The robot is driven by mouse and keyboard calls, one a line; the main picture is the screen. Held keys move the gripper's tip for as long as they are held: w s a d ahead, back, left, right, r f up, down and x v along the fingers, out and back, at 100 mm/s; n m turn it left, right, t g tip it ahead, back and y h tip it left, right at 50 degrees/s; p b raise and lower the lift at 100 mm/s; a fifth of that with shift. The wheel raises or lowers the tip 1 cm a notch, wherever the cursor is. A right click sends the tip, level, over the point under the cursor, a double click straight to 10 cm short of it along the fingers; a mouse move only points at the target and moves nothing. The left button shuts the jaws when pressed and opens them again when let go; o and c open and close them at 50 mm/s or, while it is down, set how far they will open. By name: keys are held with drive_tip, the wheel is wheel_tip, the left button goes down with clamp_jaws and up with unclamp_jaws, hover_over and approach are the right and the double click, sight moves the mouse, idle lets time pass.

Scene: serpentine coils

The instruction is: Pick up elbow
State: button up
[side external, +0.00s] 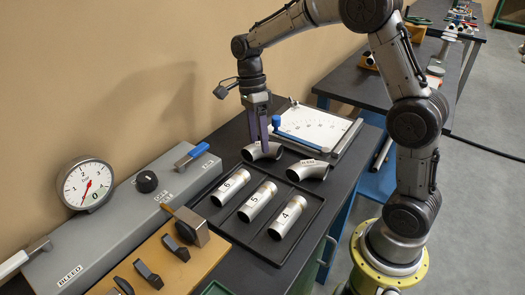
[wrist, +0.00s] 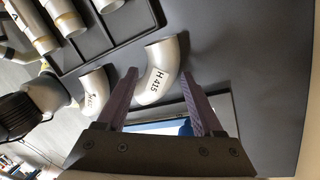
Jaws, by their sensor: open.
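Two silver pipe elbows lie on the dark bench beyond the tray. The left elbow (side external: 262,152) is under my gripper (side external: 264,145); the right elbow (side external: 308,170) lies apart from it. In the wrist view, an elbow marked H 415 (wrist: 160,68) lies ahead of and between the purple fingertips of my gripper (wrist: 162,78). My gripper is open, pointing down, with nothing held. I cannot tell whether a finger touches the elbow.
A black tray (side external: 262,253) holds tubes marked 6 (side external: 231,187), 5 (side external: 258,201) and 4 (side external: 288,217). A grey gauge panel (side external: 140,215) stands to the left.

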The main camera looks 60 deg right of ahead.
drive_tip(key=shift+x, duration=0.85)
clamp_jaws()
drive_tip(key=shift+r, duration=0.1)
drive_tip(key=shift+r, duration=0.65)
drive_tip(key=s+a+r, duration=0.1)
drive_tip(key=s+r, duration=1)
drive_tip(key=s, duration=0.3)
drive_tip(key=shift+r, duration=0.3)
